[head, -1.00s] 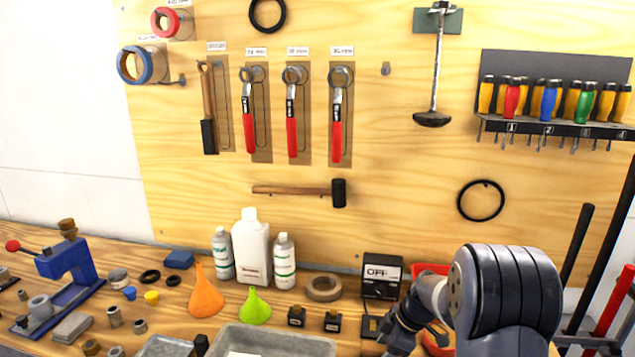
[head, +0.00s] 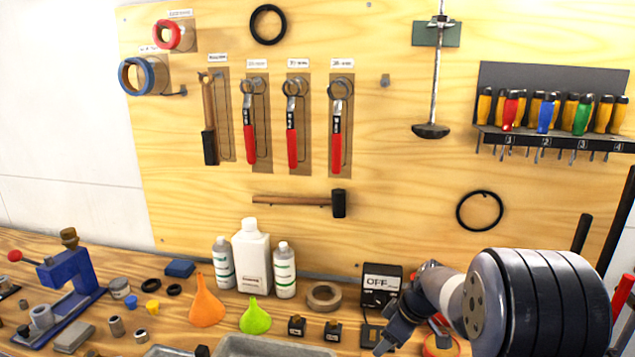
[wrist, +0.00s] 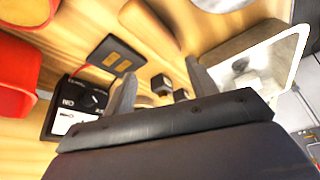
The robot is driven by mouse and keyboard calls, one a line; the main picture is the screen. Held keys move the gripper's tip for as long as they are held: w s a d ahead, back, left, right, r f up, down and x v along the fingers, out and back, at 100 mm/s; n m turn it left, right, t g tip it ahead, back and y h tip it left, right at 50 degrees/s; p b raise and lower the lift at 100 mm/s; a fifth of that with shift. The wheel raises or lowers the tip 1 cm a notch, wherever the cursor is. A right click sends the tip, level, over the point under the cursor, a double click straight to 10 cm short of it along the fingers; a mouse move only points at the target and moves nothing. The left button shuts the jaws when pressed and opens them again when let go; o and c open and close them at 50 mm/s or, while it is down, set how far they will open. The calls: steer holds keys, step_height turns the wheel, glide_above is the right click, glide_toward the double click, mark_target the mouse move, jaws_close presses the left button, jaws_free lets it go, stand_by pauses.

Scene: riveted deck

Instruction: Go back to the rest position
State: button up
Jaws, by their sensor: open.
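Small dark blocks (wrist: 162,84) sit on the bench between and beyond the fingers.
A grey metal tray (head: 275,346) stands left of my gripper. Bottles (head: 251,255), an orange funnel (head: 206,304), a green funnel (head: 255,317) and a tape ring (head: 324,296) stand behind it. A red container (wrist: 15,75) is close by. The pegboard (head: 400,180) rises behind the bench.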

steer(key=m+p, duration=0.1)
steer(key=m+h+p, duration=0.1)
steer(key=m, duration=0.1)
steer(key=shift+s+d+f+m+t, duration=0.1)
steer(key=shift+s+m+t, duration=0.2)
steer(key=shift+t, duration=0.1)
steer(key=m+p, duration=0.1)
steer(key=m+h+p, duration=0.1)
steer(key=shift+s+m+t, duration=0.3)
steer(key=shift+s+a+r+m+h+p, duration=0.1)
steer(key=shift+s+m+h+p, duration=0.15)
steer(key=shift+m+p, duration=0.4)
steer(key=shift+s+a+r+m+h+p, duration=0.1)
steer(key=shift+s+r+m+h+p, duration=0.25)
steer(key=shift+m, duration=0.55)
steer(key=shift+s+a+f+m+h+p, duration=0.1)
steer(key=shift+m+h+p, duration=0.1)
steer(key=shift+m+p, duration=0.5)
steer(key=shift+m, duration=0.25)
